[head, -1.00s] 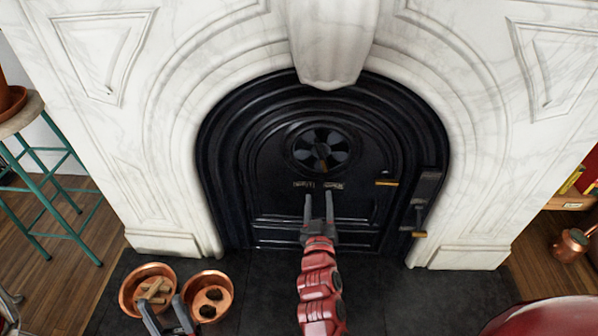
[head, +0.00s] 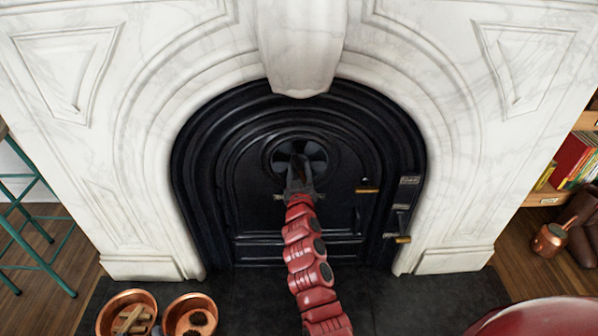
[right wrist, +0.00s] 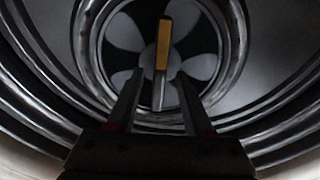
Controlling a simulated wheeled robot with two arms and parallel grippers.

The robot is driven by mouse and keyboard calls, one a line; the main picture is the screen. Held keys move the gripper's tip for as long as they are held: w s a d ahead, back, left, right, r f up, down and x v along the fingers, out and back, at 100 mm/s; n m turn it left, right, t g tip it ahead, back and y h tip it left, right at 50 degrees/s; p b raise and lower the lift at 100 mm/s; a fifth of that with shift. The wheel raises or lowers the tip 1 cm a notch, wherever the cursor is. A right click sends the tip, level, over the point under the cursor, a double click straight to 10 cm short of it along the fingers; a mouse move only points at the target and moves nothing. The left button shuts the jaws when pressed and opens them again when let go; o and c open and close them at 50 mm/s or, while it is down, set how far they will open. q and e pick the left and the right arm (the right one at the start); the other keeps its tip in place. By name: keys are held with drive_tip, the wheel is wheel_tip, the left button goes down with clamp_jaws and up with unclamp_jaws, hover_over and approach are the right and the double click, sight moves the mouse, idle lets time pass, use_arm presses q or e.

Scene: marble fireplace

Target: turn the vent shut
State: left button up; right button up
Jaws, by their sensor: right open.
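The round vent (head: 318,154) sits high on the black arched fireplace door. In the right wrist view the vent (right wrist: 203,36) shows several pale petal-shaped areas between dark ones. An upright tab (right wrist: 162,52) with a brass-coloured face stands at its middle. My right gripper (head: 298,172) is in front of the vent and hides its lower middle in the head view. In the right wrist view the right gripper (right wrist: 158,80) is open, with one finger on each side of the tab's lower part. I cannot tell whether they touch it. My left gripper is not clearly in view.
A brass-tipped door handle (head: 367,190) and a lower latch (head: 398,238) are at the door's right. White marble (head: 480,150) surrounds the door. Two copper bowls (head: 165,326) stand on the dark hearth at the lower left. A teal stool (head: 45,240) is farther left.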

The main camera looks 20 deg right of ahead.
drive_tip(key=shift+w+d, duration=0.15)
drive_tip(key=shift+w, duration=0.35)
clamp_jaws()
idle(1.2)
